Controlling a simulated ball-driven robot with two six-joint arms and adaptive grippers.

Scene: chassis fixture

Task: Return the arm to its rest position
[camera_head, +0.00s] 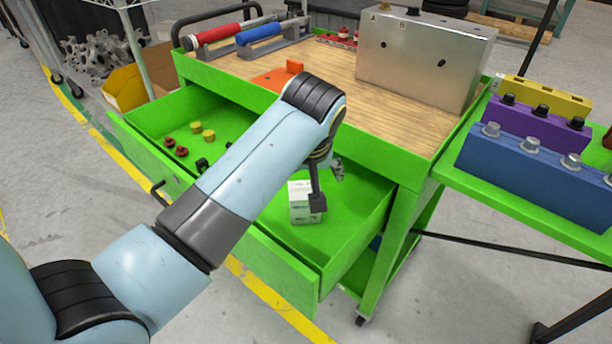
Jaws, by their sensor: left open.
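My left arm comes in from the lower left and reaches over the open drawer (345,243) of the green cart. My left gripper (326,198) points down into the drawer, beside a small white box (302,212) with dark print. One dark finger overlaps the box's right side in the picture; I cannot tell whether it touches. The gripper is open, and part of it is hidden behind the arm's wrist. My right gripper is not in view.
The drawer also holds yellow caps (208,135) and red caps (181,151). A metal chassis box (425,65) and red and blue tools (258,34) are on the wooden top (400,115). Blue (535,180) and purple (540,122) blocks are on the green side shelf at right.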

